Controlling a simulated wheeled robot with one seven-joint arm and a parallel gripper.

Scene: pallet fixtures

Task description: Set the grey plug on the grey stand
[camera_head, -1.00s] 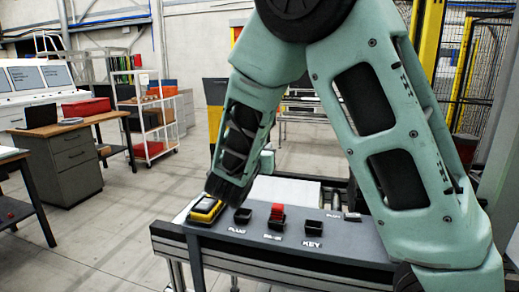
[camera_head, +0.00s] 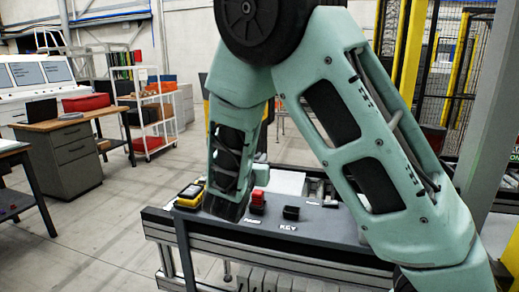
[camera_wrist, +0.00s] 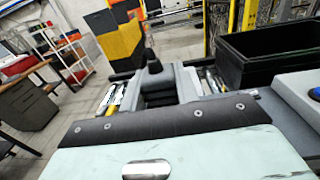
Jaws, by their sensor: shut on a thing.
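My gripper (camera_wrist: 158,84) shows in the wrist view beyond the teal wrist link, shut on a dark grey piece with a narrow upright top, the plug (camera_wrist: 152,62). In the head view my own arm hides the gripper and the plug. I cannot clearly make out the grey stand. Small dark holders stand in a row on the grey bench (camera_head: 330,232). One dark holder (camera_head: 291,212) behind the KEY label looks empty. The place where the PLUG label stood is now covered by my arm.
A large black bin (camera_wrist: 270,55) stands at the right in the wrist view. Floor left of the bench is clear.

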